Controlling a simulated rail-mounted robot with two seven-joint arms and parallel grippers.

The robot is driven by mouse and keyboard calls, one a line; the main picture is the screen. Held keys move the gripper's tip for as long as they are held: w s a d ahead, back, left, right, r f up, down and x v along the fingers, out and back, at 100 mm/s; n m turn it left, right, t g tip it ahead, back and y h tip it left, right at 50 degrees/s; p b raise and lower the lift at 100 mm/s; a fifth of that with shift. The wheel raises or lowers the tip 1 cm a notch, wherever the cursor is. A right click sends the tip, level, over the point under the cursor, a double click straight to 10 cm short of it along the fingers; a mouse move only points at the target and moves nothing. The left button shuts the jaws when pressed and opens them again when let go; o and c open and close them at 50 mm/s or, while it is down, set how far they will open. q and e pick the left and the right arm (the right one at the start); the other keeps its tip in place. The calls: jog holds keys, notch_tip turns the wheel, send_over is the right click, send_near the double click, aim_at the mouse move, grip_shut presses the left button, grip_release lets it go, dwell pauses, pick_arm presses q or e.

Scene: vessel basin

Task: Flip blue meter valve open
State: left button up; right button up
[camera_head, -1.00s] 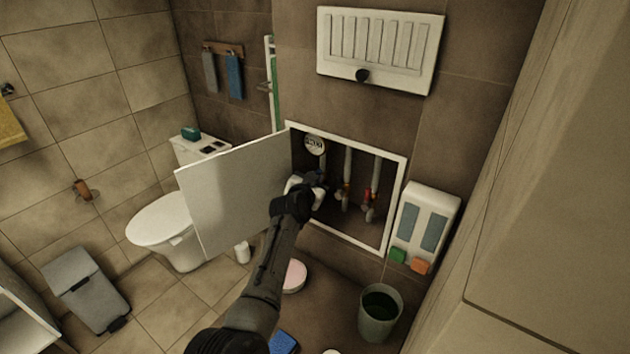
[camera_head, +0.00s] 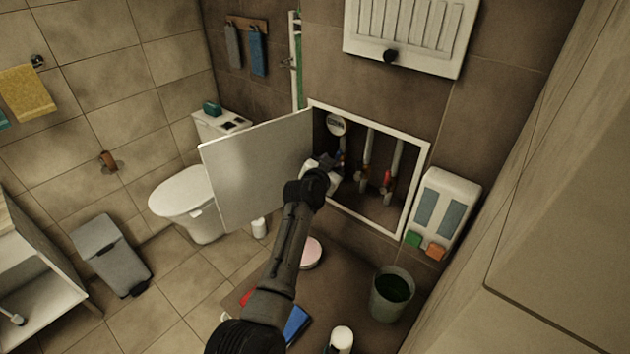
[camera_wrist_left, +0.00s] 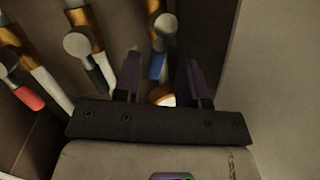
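The blue meter valve shows in the left wrist view as a blue lever (camera_wrist_left: 157,66) below a round silver hub on a brass and white pipe. My left gripper (camera_wrist_left: 162,78) is open, one dark finger on each side of the lever; I cannot tell whether either touches it. In the head view my left gripper (camera_head: 325,170) reaches into the open wall cabinet (camera_head: 412,187), below the round meter (camera_head: 337,124), and largely hides the blue valve. My right gripper is not in view.
Pipes with a red-handled valve (camera_head: 387,178) stand right of my gripper. The open white cabinet door (camera_head: 255,170) stands close on the left of my arm. A dispenser (camera_head: 442,208) hangs right of the cabinet, and a bucket (camera_head: 392,294) stands below.

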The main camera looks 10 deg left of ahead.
pick_arm(q)
jog(key=v, duration=1.1)
jog(key=shift+s, duration=0.2)
jog(key=shift+r, duration=0.1)
